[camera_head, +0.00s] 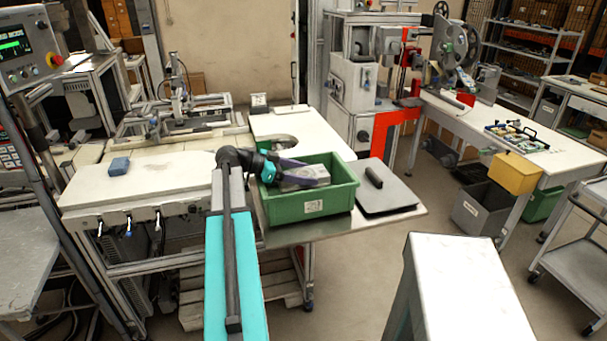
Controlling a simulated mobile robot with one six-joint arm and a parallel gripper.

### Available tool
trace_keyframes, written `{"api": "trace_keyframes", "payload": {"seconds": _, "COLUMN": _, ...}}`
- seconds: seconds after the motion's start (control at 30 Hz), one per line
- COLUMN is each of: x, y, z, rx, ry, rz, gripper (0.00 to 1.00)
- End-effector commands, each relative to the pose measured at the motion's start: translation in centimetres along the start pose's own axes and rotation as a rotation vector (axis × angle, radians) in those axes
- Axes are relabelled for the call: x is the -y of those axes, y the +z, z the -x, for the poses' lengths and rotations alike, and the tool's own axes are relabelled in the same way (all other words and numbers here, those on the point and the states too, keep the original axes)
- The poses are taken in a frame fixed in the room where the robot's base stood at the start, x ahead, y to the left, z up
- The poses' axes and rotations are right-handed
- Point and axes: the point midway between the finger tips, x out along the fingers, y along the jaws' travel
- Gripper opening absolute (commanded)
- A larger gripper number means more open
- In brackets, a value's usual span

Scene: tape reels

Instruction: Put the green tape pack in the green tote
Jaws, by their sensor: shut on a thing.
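The green tote (314,205) stands on the right part of the work table, with a white label on its front wall. My gripper (300,172) reaches in from the left over the tote's left wall. It is shut on a pale grey, boxy pack (308,176), which shows inside the tote's opening near the back. I see no clear green on this pack, and the fingers partly cover it. I cannot tell whether it touches the tote's floor, which the front wall hides.
A dark grey flat plate with a black handle (374,178) lies right of the tote. A blue block (119,166) lies on the table's left part. A yellow bin (515,173) and a grey bin (479,209) stand farther right. Machines stand behind.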

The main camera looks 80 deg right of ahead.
Motion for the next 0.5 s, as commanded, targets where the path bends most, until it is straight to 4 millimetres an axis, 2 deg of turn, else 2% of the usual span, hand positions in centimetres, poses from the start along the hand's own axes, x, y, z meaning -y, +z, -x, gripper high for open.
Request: {"api": "trace_keyframes", "payload": {"seconds": 0.5, "x": 0.01, "y": 0.76, "z": -0.29, "rx": 0.000, "ry": 0.000, "rz": 0.000, "gripper": 0.36}}
